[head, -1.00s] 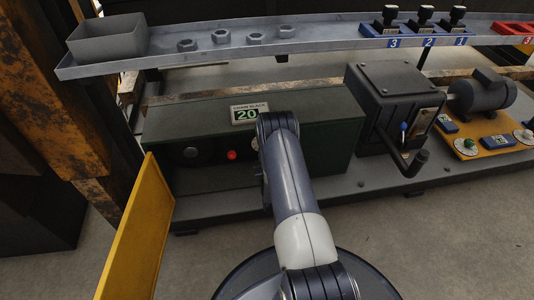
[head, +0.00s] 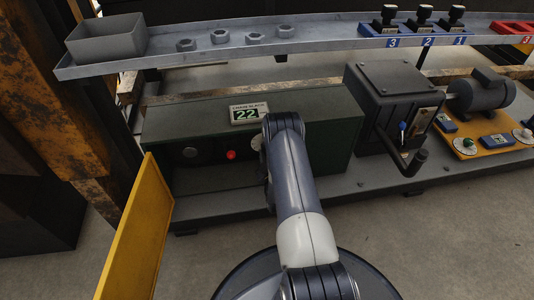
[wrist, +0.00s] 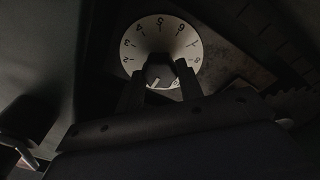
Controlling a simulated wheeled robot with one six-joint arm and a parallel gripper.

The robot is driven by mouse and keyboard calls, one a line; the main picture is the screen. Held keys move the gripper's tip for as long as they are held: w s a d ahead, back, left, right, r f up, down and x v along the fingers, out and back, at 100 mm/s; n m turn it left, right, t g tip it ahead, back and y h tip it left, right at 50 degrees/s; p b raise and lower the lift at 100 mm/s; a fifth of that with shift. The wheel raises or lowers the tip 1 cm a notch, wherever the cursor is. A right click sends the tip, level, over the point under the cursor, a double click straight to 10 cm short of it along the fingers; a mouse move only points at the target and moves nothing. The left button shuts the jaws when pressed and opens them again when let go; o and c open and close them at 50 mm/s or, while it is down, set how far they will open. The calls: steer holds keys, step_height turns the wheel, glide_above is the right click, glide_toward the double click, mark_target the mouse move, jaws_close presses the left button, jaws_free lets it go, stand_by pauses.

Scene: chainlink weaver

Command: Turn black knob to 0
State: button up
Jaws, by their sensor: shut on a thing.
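The black knob (wrist: 159,72) sits at the centre of a white numbered dial (wrist: 188,40) in the wrist view. A short white mark on the knob points down and slightly left in that view. My gripper (wrist: 159,81) is shut on the knob, with one dark finger on each side. The figure at the pointer is not readable. In the head view, my arm hides the knob and gripper, and only an edge of the dial (head: 257,142) shows. The knob is on the front of a dark green box (head: 320,140), whose chain slack display (head: 246,114) reads 22.
A red button (head: 231,155) and a grey round button (head: 190,152) are left of the dial. A grey gearbox (head: 395,95) with a crank stands at right. A yellow panel (head: 137,230) stands at left. A metal shelf (head: 330,40) runs above.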

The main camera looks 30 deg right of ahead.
stand_by(0.4)
steer(key=o, duration=1)
